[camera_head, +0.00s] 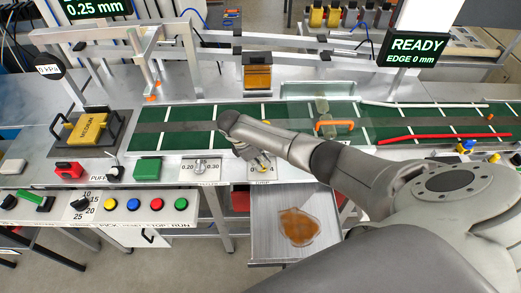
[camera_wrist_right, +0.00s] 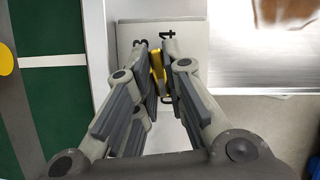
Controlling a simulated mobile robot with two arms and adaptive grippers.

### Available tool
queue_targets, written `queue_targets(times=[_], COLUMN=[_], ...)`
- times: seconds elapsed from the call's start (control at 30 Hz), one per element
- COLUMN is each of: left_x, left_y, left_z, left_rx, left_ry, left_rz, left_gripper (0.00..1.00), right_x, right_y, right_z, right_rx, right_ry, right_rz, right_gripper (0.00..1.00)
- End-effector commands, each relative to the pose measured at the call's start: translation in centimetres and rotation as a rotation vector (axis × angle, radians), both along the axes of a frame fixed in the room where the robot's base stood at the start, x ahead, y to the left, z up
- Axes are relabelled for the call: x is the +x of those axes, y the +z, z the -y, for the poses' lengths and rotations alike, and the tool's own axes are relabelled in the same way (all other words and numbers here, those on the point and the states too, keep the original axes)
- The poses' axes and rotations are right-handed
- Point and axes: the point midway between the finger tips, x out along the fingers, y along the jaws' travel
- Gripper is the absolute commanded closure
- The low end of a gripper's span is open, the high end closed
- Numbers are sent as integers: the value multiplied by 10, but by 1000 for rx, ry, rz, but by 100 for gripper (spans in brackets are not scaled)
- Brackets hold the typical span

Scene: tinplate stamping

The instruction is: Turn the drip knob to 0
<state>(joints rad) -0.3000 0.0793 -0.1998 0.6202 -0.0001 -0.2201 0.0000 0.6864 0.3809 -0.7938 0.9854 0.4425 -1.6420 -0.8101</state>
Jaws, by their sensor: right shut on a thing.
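The drip knob shows as a yellow piece (camera_wrist_right: 157,64) on a pale plate (camera_wrist_right: 127,28) with a 4 and another partly covered number. My right gripper (camera_wrist_right: 158,72) is shut on the knob, with a grey finger on each side. In the head view my right gripper (camera_head: 262,163) reaches down to the plate (camera_head: 283,175) on the front panel, where a 4 shows beside the fingers. The fingers cover most of the knob and the dial, so I cannot tell which number it points to. My left gripper is not in view.
A dial marked 0.20 and 0.30 (camera_head: 200,168) and a green block (camera_head: 147,169) sit left of the drip plate. An open metal drawer (camera_head: 265,230) with an amber puddle is below. A green conveyor (camera_head: 185,127) runs behind. Coloured buttons (camera_head: 145,204) line a lower panel.

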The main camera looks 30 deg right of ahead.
Motion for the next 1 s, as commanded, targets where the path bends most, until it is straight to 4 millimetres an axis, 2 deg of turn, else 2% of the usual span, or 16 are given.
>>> queue_targets(times=[0.5,0.53,0.7,1.0], left_x=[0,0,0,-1], left_y=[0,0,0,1], left_z=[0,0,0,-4], left_rx=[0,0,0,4], left_ry=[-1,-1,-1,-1], left_rz=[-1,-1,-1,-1], left_gripper=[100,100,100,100], right_x=[-2,-2,-1,0], right_y=[-2,-2,-2,0], right_z=[-1,-1,-1,-1], right_rx=[3,3,2,1], right_ry=[25,26,23,21], right_rz=[-5,-5,-4,-1], right_gripper=[100,87,67,67])
